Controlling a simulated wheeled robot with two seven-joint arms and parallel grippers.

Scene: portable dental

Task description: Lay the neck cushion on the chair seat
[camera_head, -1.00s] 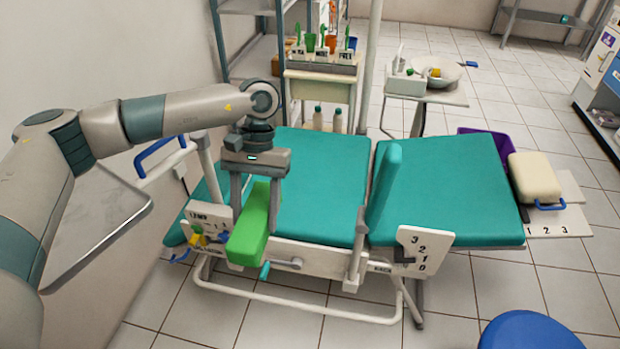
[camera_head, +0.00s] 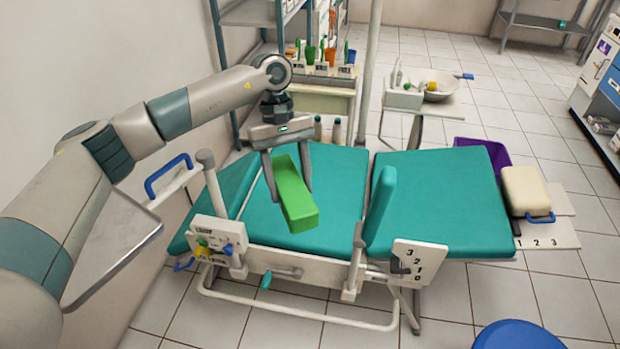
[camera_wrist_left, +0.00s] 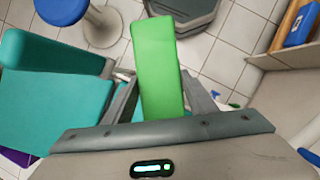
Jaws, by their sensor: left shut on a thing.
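The neck cushion is a bright green block (camera_head: 296,200), and it also shows in the left wrist view (camera_wrist_left: 158,65). My left gripper (camera_head: 290,188) is shut on it, with one finger on each side, and holds it over the teal chair seat (camera_head: 340,190). The cushion is tilted in the head view, its near end lower in the picture. Whether it touches the seat is hard to tell, but it looks raised above it. In the left wrist view the cushion sticks out beyond the fingers (camera_wrist_left: 158,100). My right gripper is not in view.
An upright teal pad (camera_head: 381,205) stands between the seat and the teal back section (camera_head: 445,200). A control panel (camera_head: 215,240) and a blue-handled armrest (camera_head: 168,175) are at the left. A post (camera_head: 368,80) rises behind. A blue stool (camera_head: 528,332) stands at front right.

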